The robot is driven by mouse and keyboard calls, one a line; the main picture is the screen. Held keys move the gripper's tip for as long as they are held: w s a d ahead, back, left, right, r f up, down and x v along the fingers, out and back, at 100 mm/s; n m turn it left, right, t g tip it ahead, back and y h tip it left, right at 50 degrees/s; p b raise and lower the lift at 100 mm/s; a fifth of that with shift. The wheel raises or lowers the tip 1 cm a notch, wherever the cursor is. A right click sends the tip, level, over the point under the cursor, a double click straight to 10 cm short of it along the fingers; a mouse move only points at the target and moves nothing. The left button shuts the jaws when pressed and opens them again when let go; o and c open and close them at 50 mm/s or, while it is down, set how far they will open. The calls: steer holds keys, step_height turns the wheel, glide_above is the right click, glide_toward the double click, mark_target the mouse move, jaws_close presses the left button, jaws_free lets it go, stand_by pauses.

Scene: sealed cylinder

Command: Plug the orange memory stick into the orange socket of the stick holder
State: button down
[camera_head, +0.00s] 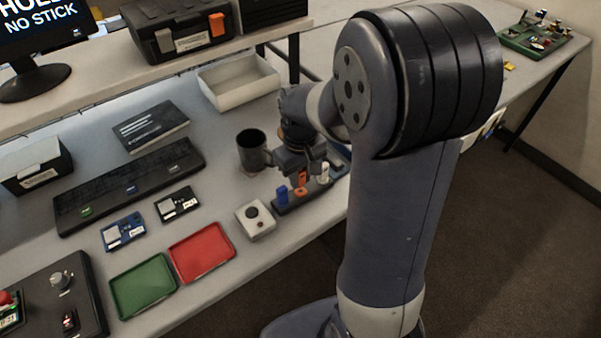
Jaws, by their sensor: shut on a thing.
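The stick holder (313,198) is a dark strip near the front edge of the table. A blue stick (282,195) stands at its left end and a whitish stick (324,173) stands further right. The orange socket (301,192) lies between them. My gripper (303,170) points down over the holder, shut on the orange memory stick (302,178). The stick looks upright and just above or at the orange socket. I cannot tell from here whether the two touch. My arm hides the right end of the holder.
A dark mug (251,150) stands close to the left of my gripper. A white box with a black button (255,219) sits left of the holder. A red tray (202,252) and a green tray (143,285) lie further left. An empty white bin (239,82) stands behind.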

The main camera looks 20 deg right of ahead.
steer(key=shift+f+b, duration=0.35)
steer(key=shift+f, duration=0.4)
steer(key=shift+f+b, duration=0.35)
steer(key=shift+f, duration=0.25)
stand_by(1.7)
steer(key=c, duration=1.1)
jaws_free()
steer(key=shift+c, duration=0.2)
steer(key=shift+r, duration=0.1)
step_height(320, 180, up, 11)
steer(key=shift+f, duration=0.2)
